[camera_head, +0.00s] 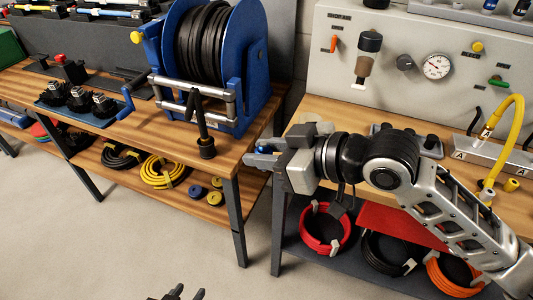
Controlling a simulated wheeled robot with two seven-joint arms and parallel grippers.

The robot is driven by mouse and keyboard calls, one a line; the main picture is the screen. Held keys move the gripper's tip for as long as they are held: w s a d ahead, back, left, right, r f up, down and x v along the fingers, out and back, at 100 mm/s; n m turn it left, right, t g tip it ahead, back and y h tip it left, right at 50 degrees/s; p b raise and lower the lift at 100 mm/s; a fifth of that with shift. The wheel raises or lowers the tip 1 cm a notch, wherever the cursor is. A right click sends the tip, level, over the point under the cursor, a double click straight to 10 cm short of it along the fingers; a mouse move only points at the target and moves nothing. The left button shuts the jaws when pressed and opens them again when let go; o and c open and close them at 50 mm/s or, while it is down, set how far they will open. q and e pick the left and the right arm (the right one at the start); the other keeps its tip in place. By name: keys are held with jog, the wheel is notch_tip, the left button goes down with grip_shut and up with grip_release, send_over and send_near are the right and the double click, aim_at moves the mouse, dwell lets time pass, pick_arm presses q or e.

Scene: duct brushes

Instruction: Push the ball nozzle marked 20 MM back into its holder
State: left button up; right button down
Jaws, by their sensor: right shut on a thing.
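My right gripper (262,153) reaches in from the right and points left, over the gap between the two benches at the right bench's left corner. Its fingers are shut on a small blue thing (265,146), mostly hidden by the fingers. My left gripper (186,293) shows only its dark fingertips at the bottom edge, apart and empty. Several dark round-topped pieces (432,142) stand in a grey block on the right bench, partly behind my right arm. I cannot read a 20 MM mark on any of them, nor tell which is the ball nozzle.
A blue hose reel (255,75) stands on the left bench (165,130), with a black nozzle hanging in front. A blue tray (100,119) holds several fittings. A grey panel (480,80) with a gauge backs the right bench. Coiled hoses lie on the lower shelves.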

aim_at(262, 144)
jog(key=r+m+t+h, duration=0.1)
jog(key=m, duration=0.1)
jog(key=a+r+m+t+h, duration=0.1)
jog(key=r+t, duration=0.1)
jog(key=shift+w+m+t+h, duration=0.15)
jog(key=shift+m+t+h, duration=0.15)
jog(key=shift+m+h, duration=0.1)
jog(key=r+m+t+h, duration=0.1)
jog(key=m+h, duration=0.1)
jog(key=w+r+m+t+h, duration=0.1)
jog(key=r+m+h, duration=0.1)
jog(key=m+h, duration=0.1)
jog(key=r+m+h, duration=0.2)
jog(key=h, duration=0.1)
jog(key=shift+w+a+r+m+t, duration=0.15)
jog(key=shift+a+m+t, duration=0.15)
jog(key=shift+a+t, duration=0.1)
jog(key=n+y, duration=0.1)
jog(key=d+f+n+y, duration=0.1)
jog(key=f+n+y, duration=0.1)
jog(key=shift+s+d+n+g+y, duration=0.2)
jog(key=shift+s+n+g+y, duration=0.1)
jog(key=shift+g+y, duration=0.1)
jog(key=s+d+f+n+g+y, duration=0.2)
jog(key=d+f+n+g+y, duration=0.1)
jog(key=f+n+g+y, duration=0.4)
jog(key=shift+d+n+g+y, duration=0.3)
jog(key=shift+n+g+y, duration=0.8)
jog(key=shift+n+g, duration=1.75)
jog(key=shift+n+t, duration=0.45)
